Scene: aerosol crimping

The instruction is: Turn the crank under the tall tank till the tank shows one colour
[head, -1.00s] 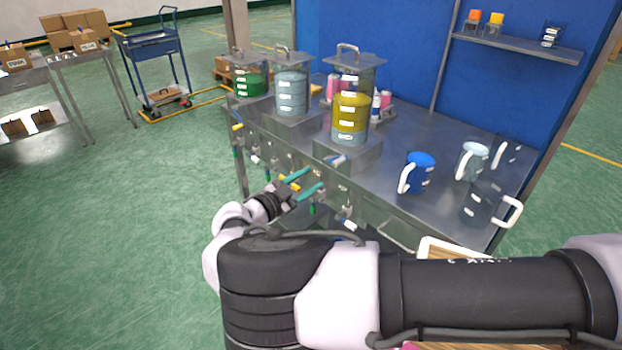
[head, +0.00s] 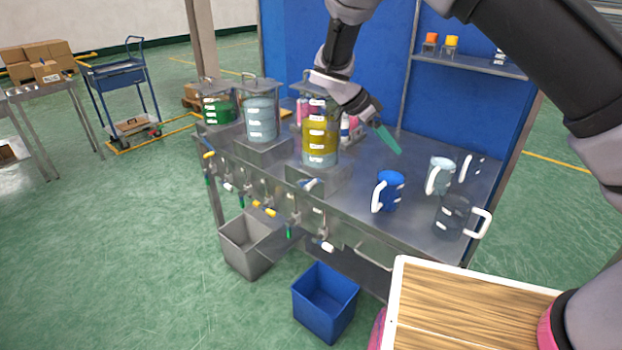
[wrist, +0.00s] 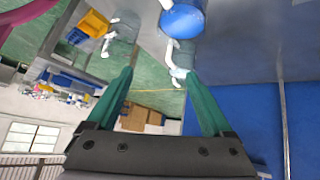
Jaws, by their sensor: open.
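The nearest tank (head: 320,140) on the bench holds yellow liquid above a paler, clear-looking layer, so it shows two colours. It stands on a steel block (head: 318,178). A small white and blue handle (head: 311,184) sticks out at the block's front; I cannot tell whether it is the crank. My gripper (head: 388,140) is raised above the bench, to the right of this tank and apart from it. Its teal fingers are open and empty, as the wrist view (wrist: 158,78) shows. In that view a blue jug (wrist: 183,18) lies beyond the fingers.
A pale tank (head: 262,122) and a green tank (head: 217,108) stand left. Several valve handles line the bench front, including a yellow one (head: 264,209). A blue jug (head: 388,190) and clear jugs (head: 440,175) stand right. A grey bin (head: 246,245) and blue bin (head: 325,302) are below.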

